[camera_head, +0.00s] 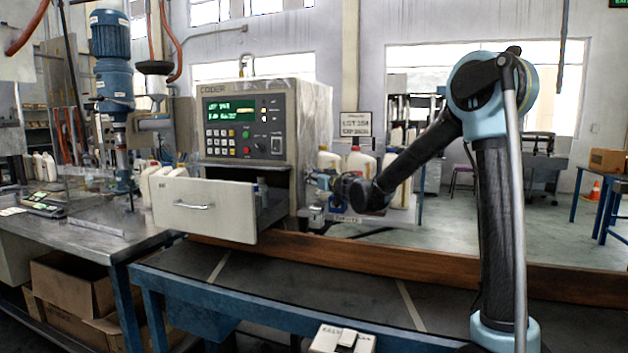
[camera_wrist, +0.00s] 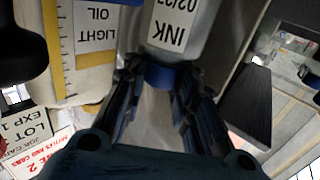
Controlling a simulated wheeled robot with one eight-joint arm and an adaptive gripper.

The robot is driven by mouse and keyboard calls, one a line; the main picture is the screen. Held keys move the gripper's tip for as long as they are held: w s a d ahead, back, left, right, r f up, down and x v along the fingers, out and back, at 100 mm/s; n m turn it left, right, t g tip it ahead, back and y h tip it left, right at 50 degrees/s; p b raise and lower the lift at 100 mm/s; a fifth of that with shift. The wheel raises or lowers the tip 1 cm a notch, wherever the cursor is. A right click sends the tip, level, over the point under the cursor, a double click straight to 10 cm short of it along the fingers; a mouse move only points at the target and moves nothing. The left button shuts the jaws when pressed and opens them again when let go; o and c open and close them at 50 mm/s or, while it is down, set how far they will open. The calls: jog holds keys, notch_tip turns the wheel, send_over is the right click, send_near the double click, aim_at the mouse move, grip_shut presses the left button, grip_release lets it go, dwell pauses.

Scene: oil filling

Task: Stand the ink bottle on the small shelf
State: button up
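The ink bottle (camera_wrist: 183,28) is pale with a label reading INK, upside down in the wrist view. Its blue cap (camera_wrist: 160,76) sits between the fingers of my gripper (camera_wrist: 159,82), which look closed on it from both sides. In the head view my gripper (camera_head: 324,181) is just right of the coder machine, above the small shelf (camera_head: 372,215) on its side. The bottle is small and partly hidden there. I cannot tell whether its base touches the shelf.
The coder (camera_head: 243,125) has its drawer (camera_head: 205,208) pulled open to the front left. Several oil jugs (camera_head: 361,164) stand close behind my gripper. One, labelled LIGHT OIL (camera_wrist: 97,30), is beside the ink bottle in the wrist view. The conveyor (camera_head: 300,285) in front is mostly clear.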

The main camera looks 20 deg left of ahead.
jog(key=o, duration=0.4)
jog(key=shift+r, duration=0.1)
jog(key=v, duration=1.2)
